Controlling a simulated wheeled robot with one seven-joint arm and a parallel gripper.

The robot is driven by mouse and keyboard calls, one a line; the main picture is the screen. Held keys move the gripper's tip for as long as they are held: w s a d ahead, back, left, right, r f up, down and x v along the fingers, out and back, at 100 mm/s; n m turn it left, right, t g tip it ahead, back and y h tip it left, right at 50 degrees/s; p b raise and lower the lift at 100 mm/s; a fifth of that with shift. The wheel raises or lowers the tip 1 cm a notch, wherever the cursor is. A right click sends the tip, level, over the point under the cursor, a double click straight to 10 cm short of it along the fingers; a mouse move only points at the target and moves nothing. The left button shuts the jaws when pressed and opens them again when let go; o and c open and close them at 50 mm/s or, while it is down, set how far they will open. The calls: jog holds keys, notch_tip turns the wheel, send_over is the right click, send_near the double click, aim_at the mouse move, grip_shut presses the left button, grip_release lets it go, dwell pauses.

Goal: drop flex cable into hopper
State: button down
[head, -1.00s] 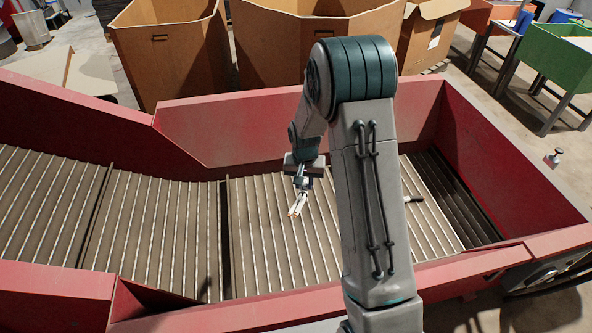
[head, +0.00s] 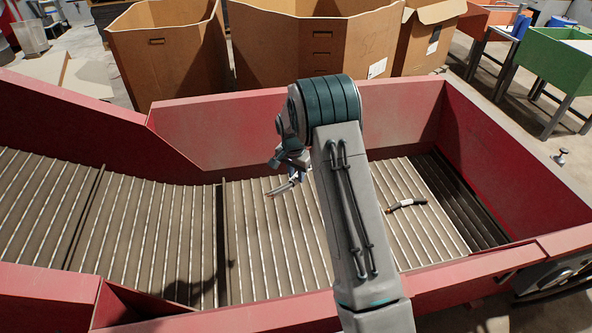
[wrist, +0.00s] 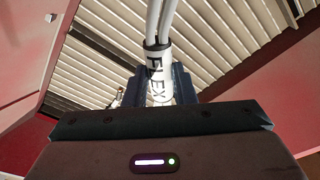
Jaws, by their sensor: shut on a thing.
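The flex cable (wrist: 156,62) is a white piece with a label reading FLEX and a dark band, seen close up in the wrist view. My gripper (wrist: 158,86) is shut on it at the labelled part, with white strands running up out of the picture. In the head view my gripper (head: 296,178) is small and holds the cable above the ribbed conveyor bed (head: 150,220) inside the red-walled hopper. The fingertips are partly hard to make out there.
Another short cable piece (head: 408,204), dark and light with an orange end, lies on the ribbed bed at right. Red walls (head: 215,132) surround the bed. Large cardboard boxes (head: 165,50) stand behind it. A green bin (head: 560,60) stands at the far right.

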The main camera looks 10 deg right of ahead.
aim_at(293, 179)
jog(key=shift+f, duration=0.9)
jog(key=c, duration=1.1)
grip_release()
jog(key=shift+r, duration=0.1)
jog(key=r, duration=0.4)
jog(key=r+b, duration=0.1)
jog(key=r, duration=0.4)
jog(key=s+a+r+b, duration=0.1)
jog(key=r, duration=0.3)
jog(key=shift+s+a+r, duration=0.1)
jog(key=shift+r, duration=0.2)
